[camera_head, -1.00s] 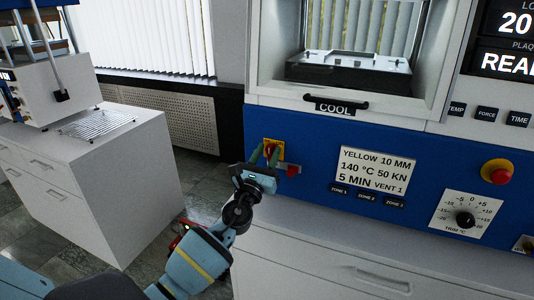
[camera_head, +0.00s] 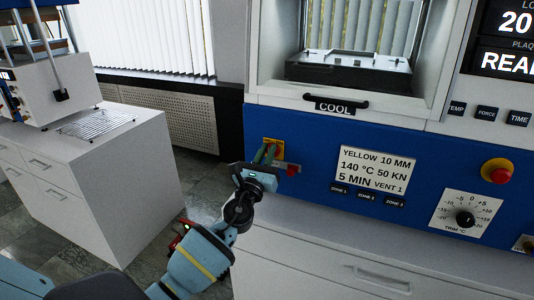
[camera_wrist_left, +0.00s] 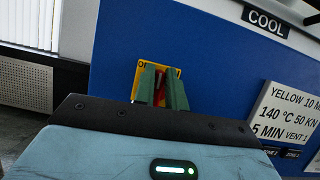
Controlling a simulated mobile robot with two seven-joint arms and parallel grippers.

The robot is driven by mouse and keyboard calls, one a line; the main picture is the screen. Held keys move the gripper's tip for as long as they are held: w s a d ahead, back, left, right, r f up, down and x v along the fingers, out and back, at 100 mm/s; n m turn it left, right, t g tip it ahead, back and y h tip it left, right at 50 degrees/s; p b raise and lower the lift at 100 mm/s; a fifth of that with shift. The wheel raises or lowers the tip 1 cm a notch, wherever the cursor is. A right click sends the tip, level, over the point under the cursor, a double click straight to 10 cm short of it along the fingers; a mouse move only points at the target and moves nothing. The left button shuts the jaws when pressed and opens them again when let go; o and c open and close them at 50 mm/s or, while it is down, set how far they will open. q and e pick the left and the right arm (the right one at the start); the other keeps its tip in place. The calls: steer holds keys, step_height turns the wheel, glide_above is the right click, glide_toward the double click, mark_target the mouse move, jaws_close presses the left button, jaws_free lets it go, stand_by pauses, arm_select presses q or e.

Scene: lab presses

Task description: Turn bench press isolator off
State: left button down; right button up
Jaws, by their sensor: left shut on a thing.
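The bench press isolator is a yellow plate (camera_head: 279,144) with a red handle, on the blue front panel at the left end of the press. My left gripper (camera_head: 265,154) is in front of it, its green fingers covering much of the plate. In the left wrist view the fingers (camera_wrist_left: 162,90) are shut on the red handle (camera_wrist_left: 160,92), which shows in the narrow gap between them. Yellow plate (camera_wrist_left: 139,76) shows around the fingers, with dark lettering partly hidden. The handle's exact angle is hard to tell. My right gripper is not in view.
A small red part (camera_head: 292,169) sits just right of the isolator. A label card (camera_head: 376,172), zone buttons, a red emergency button (camera_head: 497,172) and a trim dial (camera_head: 465,219) are further right.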

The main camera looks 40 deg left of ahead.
arm_select(q)
steer(key=n+g+y+p, duration=0.1)
steer(key=n+g, duration=0.1)
steer(key=n, duration=0.5)
steer(key=n+g+y+p, duration=0.1)
steer(key=n+g+y, duration=0.1)
steer(key=n, duration=0.5)
steer(key=a+f+n+g+y+p, duration=0.1)
steer(key=n+g, duration=0.2)
steer(key=n, duration=0.4)
steer(key=shift+s+a+f+y, duration=0.1)
steer(key=shift+s+y, duration=0.05)
steer(key=shift+y, duration=0.25)
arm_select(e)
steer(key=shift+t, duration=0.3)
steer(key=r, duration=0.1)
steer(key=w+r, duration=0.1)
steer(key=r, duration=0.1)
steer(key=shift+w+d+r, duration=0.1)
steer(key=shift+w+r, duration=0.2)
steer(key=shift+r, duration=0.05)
arm_select(q)
steer(key=shift+f+n+p, duration=0.1)
steer(key=shift+n+p, duration=0.2)
steer(key=shift+n, duration=0.1)
